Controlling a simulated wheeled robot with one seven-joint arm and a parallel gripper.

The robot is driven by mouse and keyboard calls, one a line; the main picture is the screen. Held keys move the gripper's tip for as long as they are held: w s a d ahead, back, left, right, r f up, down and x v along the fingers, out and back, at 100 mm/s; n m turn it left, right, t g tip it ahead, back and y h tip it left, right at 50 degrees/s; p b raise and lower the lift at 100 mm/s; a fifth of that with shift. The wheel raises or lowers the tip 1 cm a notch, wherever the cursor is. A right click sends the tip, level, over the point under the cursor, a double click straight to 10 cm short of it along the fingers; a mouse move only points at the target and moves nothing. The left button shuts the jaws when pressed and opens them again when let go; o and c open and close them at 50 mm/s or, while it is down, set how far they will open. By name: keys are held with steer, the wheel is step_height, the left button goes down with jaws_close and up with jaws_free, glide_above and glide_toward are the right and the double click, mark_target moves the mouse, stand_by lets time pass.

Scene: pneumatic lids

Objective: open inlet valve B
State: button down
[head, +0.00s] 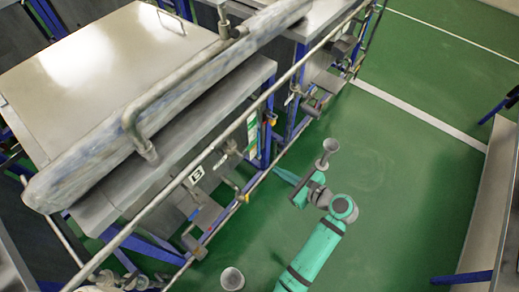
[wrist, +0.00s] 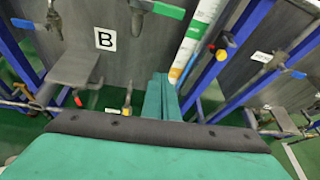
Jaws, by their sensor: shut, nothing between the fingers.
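The B label (wrist: 105,39), black on white, is on a dark grey panel at the upper left of the wrist view. It also shows in the head view (head: 197,175). Near it are a green-handled lever (wrist: 163,9) at the top, a yellow-handled part (wrist: 127,101) lower down and a red-tipped part (wrist: 77,100) beneath a grey bracket. I cannot tell which of these is inlet valve B. My gripper (wrist: 160,92) is shut and empty, its teal fingers pointing at the panel right of the label. In the head view my gripper (head: 284,175) is beside the frame's lower rail, apart from the label.
Blue frame posts (wrist: 228,45) and a striped coloured strip (wrist: 196,40) stand right of my fingers. A long pipe rail (head: 240,122) runs along the machine front. The green floor (head: 385,190) to the right is open, with a bench (head: 483,225) at the far right.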

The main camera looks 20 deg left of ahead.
mark_target(252, 145)
steer(key=r, duration=0.1)
steer(key=r+y, duration=0.1)
steer(key=r+g, duration=0.1)
steer(key=shift+w+a+r, duration=0.1)
steer(key=shift+w+r, duration=0.25)
steer(key=shift+w, duration=0.05)
steer(key=w+a, duration=0.3)
steer(key=a, duration=0.5)
steer(key=shift+a+r, duration=0.3)
steer(key=shift+a, duration=0.1)
